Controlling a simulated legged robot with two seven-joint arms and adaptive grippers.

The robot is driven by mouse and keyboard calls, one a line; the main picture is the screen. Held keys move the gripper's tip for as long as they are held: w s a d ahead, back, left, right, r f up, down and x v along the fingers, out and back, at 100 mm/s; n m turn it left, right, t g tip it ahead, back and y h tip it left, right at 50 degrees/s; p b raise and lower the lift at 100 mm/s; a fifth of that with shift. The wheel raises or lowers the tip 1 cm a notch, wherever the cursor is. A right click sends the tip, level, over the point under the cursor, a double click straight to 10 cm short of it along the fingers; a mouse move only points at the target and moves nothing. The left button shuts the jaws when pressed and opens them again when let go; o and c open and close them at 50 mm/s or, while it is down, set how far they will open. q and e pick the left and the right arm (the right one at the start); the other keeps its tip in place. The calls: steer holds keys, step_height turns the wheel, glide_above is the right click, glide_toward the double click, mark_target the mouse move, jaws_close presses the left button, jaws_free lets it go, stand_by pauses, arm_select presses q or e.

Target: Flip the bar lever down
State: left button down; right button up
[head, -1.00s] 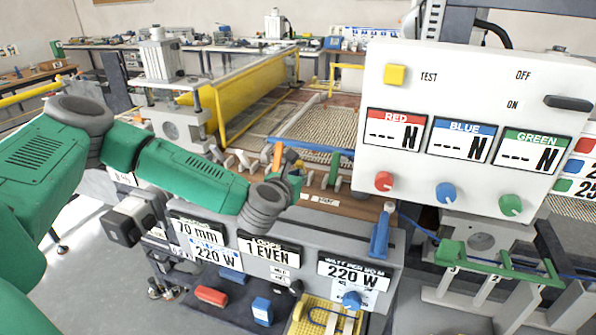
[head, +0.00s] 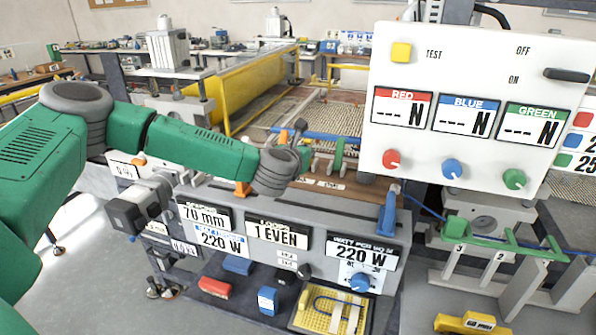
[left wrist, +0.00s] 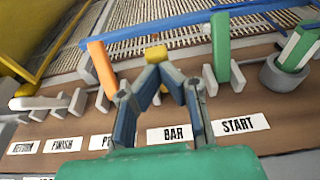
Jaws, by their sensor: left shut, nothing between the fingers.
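In the left wrist view a row of levers stands on a brown board (left wrist: 260,150). Above the BAR label (left wrist: 171,134) a yellow lever (left wrist: 156,53) shows, partly hidden by my gripper. My left gripper (left wrist: 160,72) is shut and empty, its fingertips in front of the yellow lever; I cannot tell whether they touch it. An orange lever (left wrist: 101,68) stands to the left and a green lever (left wrist: 221,45) to the right, above START (left wrist: 239,125). In the head view my left gripper (head: 299,127) is beside the orange lever (head: 283,136). My right gripper is not in view.
A blue bar (left wrist: 180,28) runs behind the levers. A grey round post with a green and white piece (left wrist: 291,70) stands at the right. In the head view a white control panel (head: 480,75) stands right of the levers.

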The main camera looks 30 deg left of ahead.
mark_target(309, 140)
arm_select(q)
steer(key=shift+w+a+r+g, duration=0.1)
steer(key=shift+w+r+g, duration=0.15)
steer(key=shift+w, duration=0.2)
steer(key=shift+w+a+r+g, duration=0.1)
steer(key=shift+w+r+g, duration=0.05)
steer(key=shift+w+g, duration=0.25)
steer(key=shift+w+f, duration=0.1)
steer(key=shift+w, duration=0.35)
steer(key=shift+w+b, duration=0.25)
steer(key=shift+b, duration=0.1)
steer(key=shift+w+a+b, duration=0.1)
steer(key=shift+w+b, duration=0.5)
steer(key=shift+b, duration=0.45)
steer(key=shift+w+a+b, duration=0.25)
steer(key=shift+w+b, duration=0.4)
steer(key=shift+b, duration=0.05)
steer(key=shift+w+r, duration=0.15)
steer(key=shift+r, duration=0.1)
